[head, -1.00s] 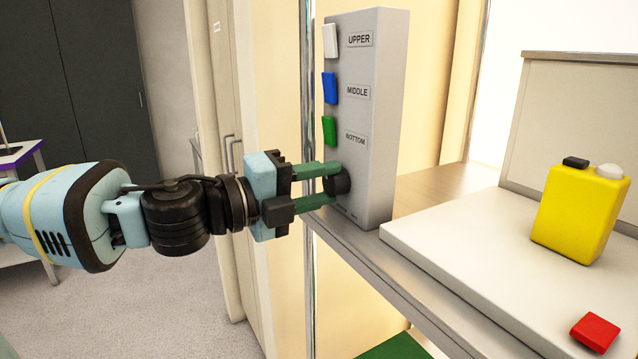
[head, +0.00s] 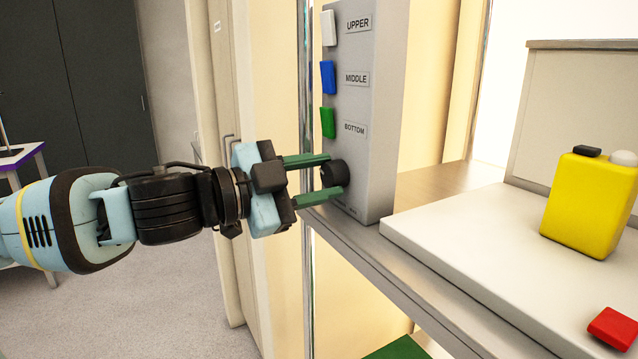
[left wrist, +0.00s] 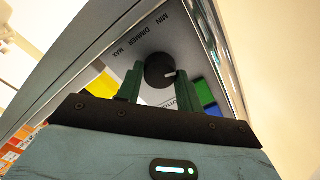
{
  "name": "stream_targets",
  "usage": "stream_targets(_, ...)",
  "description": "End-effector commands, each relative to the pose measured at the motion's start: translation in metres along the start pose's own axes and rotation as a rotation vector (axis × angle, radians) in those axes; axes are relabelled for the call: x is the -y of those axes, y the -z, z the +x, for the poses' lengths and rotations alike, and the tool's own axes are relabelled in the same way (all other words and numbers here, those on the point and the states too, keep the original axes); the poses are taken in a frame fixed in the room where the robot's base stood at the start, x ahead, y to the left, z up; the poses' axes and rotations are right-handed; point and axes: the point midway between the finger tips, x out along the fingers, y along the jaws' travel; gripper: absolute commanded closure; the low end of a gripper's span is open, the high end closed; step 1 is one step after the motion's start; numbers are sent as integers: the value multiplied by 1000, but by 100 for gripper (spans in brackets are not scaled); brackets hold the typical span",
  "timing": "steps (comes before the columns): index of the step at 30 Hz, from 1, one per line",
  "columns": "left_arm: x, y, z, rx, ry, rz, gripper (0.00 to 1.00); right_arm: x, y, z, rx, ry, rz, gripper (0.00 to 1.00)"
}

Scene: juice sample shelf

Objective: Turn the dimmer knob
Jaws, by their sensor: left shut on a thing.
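The dimmer knob (head: 333,174) is a round black knob low on the front of a grey control panel (head: 378,130). My left gripper (head: 326,176) comes in from the left, its green fingers on either side of the knob and shut on it. In the left wrist view the knob (left wrist: 158,70) sits between the two fingertips (left wrist: 160,80). My right gripper is not in view.
White, blue (head: 328,77) and green (head: 328,122) switches line the panel's left side, above the knob. To the right, a white slab (head: 470,235) lies on the shelf. A yellow container (head: 588,205) stands there, and a red block (head: 613,327) lies nearer.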

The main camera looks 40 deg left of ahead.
Motion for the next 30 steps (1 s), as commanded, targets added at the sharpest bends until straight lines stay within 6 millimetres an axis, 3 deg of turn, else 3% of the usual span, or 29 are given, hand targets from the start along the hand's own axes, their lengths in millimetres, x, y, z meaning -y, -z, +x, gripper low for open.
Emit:
stream_targets(12, 0, -1, 0, 1, 0, -246, 86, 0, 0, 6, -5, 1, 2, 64)
stream_targets(30, 0, 0, 0, 0, 1, -303, 86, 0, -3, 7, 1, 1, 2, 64)
